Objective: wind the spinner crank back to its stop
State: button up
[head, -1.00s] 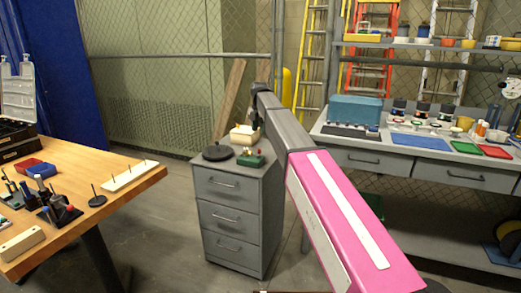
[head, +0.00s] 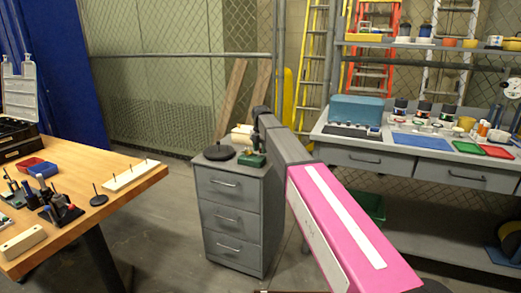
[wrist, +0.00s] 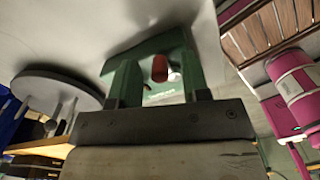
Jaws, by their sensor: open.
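The green unit (head: 250,160) sits on top of the grey drawer cabinet (head: 232,220), partly hidden by my arm. In the wrist view the green unit (wrist: 165,52) fills the middle, with a red knob (wrist: 159,68) that looks like the crank's handle. A small pale part shows beside the knob. My gripper (wrist: 160,70) is open, one finger on each side of the red knob in that view. I cannot tell whether the fingers touch it, or how deep they reach. In the head view my gripper (head: 259,138) is over the cabinet, its fingers hidden.
A dark round disc (head: 219,152) lies left of the green unit; it also shows at the left in the wrist view (wrist: 55,90). A wooden bench (head: 130,190) is at left, a grey workbench (head: 400,150) at right.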

grip_shut()
